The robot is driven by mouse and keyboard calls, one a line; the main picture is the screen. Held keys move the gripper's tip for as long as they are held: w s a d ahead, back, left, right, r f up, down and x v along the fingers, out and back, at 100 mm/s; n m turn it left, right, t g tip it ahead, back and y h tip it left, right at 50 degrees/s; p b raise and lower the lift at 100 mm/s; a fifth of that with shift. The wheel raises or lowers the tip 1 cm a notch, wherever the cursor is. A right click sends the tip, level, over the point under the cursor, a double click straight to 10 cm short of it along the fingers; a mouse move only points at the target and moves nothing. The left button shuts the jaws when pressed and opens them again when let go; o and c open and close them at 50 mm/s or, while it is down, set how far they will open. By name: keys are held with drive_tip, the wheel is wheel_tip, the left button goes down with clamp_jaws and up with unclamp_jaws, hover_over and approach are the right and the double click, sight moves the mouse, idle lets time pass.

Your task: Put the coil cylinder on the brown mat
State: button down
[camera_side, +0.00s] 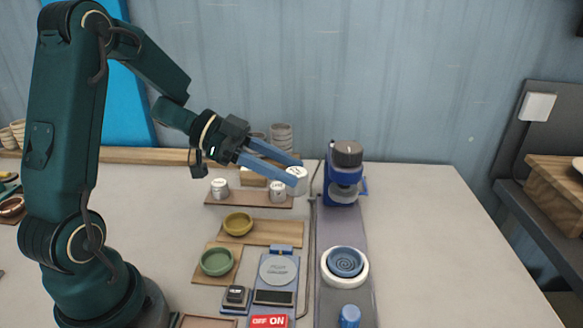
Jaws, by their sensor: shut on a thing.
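My gripper (293,170) is shut on a white cylinder (297,182) with dark marking on its top and holds it raised. Its marking is too small to read, so I cannot tell for sure that it is the coil cylinder. Two similar white cylinders, one on the left (220,187) and one on the right (277,191), stand on a long brown mat (238,201) below and left of the gripper. Other brown pieces lie nearer: one under the yellow dish (272,232), one under the green dish (201,274), and one cut off at the bottom edge (205,321).
A blue machine (341,192) with a dark top stands close right of the held cylinder. A blue spiral dish (345,261) sits in a white ring in front of it. A blue device (277,271) and a red ON switch (268,321) are nearer.

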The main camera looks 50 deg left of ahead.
drive_tip(key=shift+w+a+r, duration=0.15)
drive_tip(key=shift+a+r, duration=0.1)
drive_tip(key=shift+a, duration=0.15)
drive_tip(key=a+f+n+t+y, duration=0.2)
drive_tip(key=a+f, duration=0.1)
drive_tip(key=a, duration=0.6)
drive_tip(key=a+f+n+t+y, duration=0.1)
drive_tip(key=a+f+n+y, duration=0.15)
drive_tip(key=a, duration=0.55)
drive_tip(key=shift+w+a+f, duration=0.1)
drive_tip(key=shift+w+f, duration=0.1)
drive_tip(key=shift+f, duration=1.55)
drive_tip(key=shift+w+f, duration=0.15)
drive_tip(key=shift+f, duration=1.6)
drive_tip(key=shift+f, duration=0.5)
unclamp_jaws()
drive_tip(key=shift+r, duration=0.1)
wheel_tip(320, 180, up, 7)
